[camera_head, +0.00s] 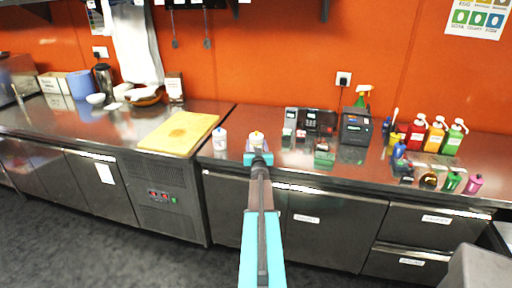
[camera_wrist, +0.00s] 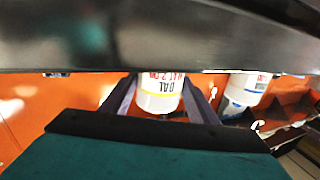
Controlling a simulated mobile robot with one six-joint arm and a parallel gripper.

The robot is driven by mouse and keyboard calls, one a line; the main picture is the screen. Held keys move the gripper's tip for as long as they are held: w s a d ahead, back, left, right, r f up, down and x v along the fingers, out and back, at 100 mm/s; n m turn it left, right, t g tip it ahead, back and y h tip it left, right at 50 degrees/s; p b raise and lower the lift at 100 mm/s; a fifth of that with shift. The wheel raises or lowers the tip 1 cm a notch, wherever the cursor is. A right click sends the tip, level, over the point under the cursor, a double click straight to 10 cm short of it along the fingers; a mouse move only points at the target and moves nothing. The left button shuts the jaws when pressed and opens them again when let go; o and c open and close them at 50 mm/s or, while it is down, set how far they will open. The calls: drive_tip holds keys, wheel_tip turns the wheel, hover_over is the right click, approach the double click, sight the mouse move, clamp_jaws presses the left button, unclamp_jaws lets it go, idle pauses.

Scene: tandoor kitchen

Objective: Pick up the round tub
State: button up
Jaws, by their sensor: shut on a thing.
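A round white tub (camera_head: 257,138) with a yellow band is at the front part of the steel counter, right of the cutting board. In the wrist view this tub (camera_wrist: 159,93) appears upside down, and its label reads "DAL". My gripper (camera_head: 257,152) is shut on it, with one dark finger on each side. I cannot tell whether the tub's base touches the counter. A second white tub (camera_head: 220,139) with blue on it stands a little to the left. It also shows in the wrist view (camera_wrist: 246,90), to the right of the held tub.
A wooden cutting board (camera_head: 180,133) lies to the left. Card terminals (camera_head: 318,122) and a dark device (camera_head: 356,127) stand to the right. Several sauce bottles (camera_head: 434,136) and small items are farther right. An orange wall (camera_head: 280,60) rises behind the counter.

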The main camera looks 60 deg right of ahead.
sight(257, 139)
drive_tip(key=shift+r, duration=0.1)
drive_tip(key=shift+r+b, duration=0.3)
drive_tip(key=shift+r, duration=0.45)
wheel_tip(257, 139, up, 2)
drive_tip(key=s+d+r+b+v, duration=0.1)
drive_tip(key=v, duration=1.4)
drive_tip(key=shift+s+a+r, duration=0.2)
drive_tip(key=shift+s+a, duration=0.05)
drive_tip(key=shift+s, duration=0.3)
drive_tip(key=shift+w, duration=0.15)
